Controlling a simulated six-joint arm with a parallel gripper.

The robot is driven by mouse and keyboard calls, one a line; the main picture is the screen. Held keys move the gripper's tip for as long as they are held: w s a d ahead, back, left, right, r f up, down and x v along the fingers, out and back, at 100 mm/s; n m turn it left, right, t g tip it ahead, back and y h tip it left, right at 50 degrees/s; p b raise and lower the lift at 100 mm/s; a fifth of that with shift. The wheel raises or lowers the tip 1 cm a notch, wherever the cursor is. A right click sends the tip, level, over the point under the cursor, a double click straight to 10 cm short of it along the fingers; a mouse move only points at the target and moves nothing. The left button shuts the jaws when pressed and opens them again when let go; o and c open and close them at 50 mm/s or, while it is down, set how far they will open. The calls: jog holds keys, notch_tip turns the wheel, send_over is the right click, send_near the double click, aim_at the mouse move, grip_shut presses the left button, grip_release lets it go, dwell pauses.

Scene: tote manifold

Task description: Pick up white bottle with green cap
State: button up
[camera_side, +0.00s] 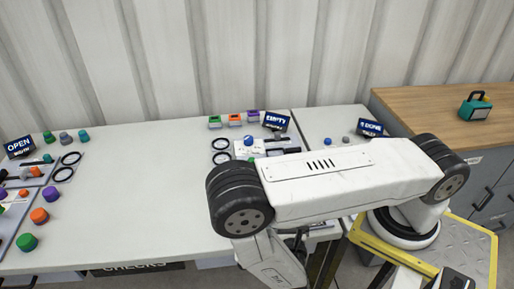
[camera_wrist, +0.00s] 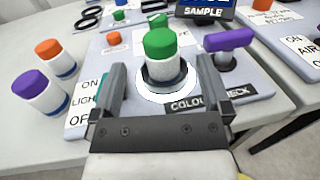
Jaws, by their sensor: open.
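A white bottle with a green cap (camera_wrist: 162,62) stands upright on a round white spot of a grey panel (camera_wrist: 255,82) in the wrist view. My gripper (camera_wrist: 160,78) is open, with one finger on each side of the bottle and the bottle's body partly between them. I cannot tell whether either finger touches it. In the side view my arm hides the gripper and this bottle.
To the left stand a purple-capped bottle (camera_wrist: 38,90) and an orange-capped bottle (camera_wrist: 55,58). A purple knob or handle (camera_wrist: 230,40) rises close on the right. A "SAMPLE" sign (camera_wrist: 207,10) stands behind. In the side view the table's middle (camera_side: 130,190) is clear.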

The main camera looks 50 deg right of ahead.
jog(key=shift+x, duration=2.55)
grip_shut()
jog(key=shift+r, duration=4.95)
jog(key=shift+r, duration=0.15)
